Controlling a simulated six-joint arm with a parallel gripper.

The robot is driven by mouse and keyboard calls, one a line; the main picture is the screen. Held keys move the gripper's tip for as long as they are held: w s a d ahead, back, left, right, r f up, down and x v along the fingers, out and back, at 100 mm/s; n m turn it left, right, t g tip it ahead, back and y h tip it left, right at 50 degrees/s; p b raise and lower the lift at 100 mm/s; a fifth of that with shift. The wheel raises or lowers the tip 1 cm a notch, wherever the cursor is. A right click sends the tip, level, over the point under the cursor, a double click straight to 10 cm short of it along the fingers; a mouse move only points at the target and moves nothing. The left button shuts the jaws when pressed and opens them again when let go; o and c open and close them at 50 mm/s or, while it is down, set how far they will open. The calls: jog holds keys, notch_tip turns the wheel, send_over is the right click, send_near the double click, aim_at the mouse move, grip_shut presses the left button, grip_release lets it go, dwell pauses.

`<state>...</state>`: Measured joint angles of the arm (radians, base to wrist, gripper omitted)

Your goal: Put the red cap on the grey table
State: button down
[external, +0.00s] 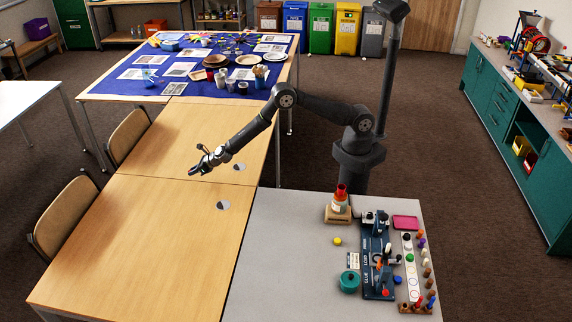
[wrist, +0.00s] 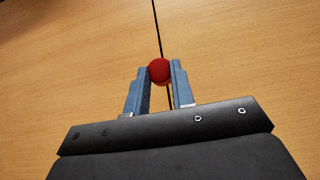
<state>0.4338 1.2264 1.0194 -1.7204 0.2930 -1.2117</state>
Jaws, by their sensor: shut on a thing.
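In the wrist view my gripper (wrist: 160,74) is shut on a small round red cap (wrist: 159,68), held between its two blue-grey fingertips. Wood tabletop shows below the cap, with a dark seam running across it. In the external view my gripper (external: 194,172) is stretched out to the left over the wooden tables (external: 140,235); the cap is too small to make out there. The grey table (external: 275,260) stands at the front right, well to the right of my gripper. Its left part is bare.
A blue-clothed table (external: 130,84) with dishes stands at the back.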

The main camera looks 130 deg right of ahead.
jog(key=shift+w+a+f, duration=0.1)
jog(key=shift+w+f, duration=0.05)
jog(key=shift+f, duration=1.9)
jog(key=shift+f, duration=0.2)
jog(key=c, duration=1.2)
grip_release()
jog(key=shift+c, duration=0.2)
jog(key=shift+r, duration=0.25)
jog(key=v, duration=1.1)
jog(key=shift+o, duration=0.9)
jog(key=shift+s+a+r, duration=0.25)
jog(key=shift+r, duration=0.05)
